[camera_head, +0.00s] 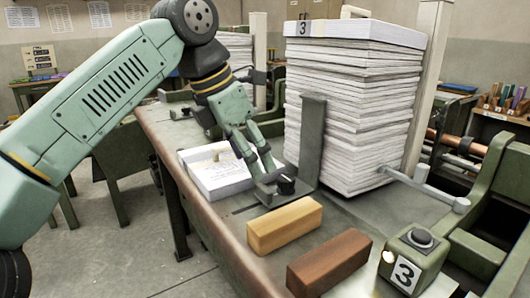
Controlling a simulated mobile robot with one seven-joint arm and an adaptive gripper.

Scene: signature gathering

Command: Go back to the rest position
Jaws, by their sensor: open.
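My gripper (262,170) hangs from my green arm at the middle of the picture, over the bench. Its jaws are open and I see nothing held between them. A short stack of white printed sheets (213,178) lies just left of the fingers. A small tan piece (215,154) shows at the top of that stack. I cannot tell whether the fingertips touch the stack or the dark metal part (283,190) beside them.
A tall paper stack (350,105) marked 3 stands close right of my gripper, behind an upright plate (312,138). A yellow block (284,223), a brown block (329,262) and a button box (414,258) occupy the bench front. Open floor (110,245) lies left.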

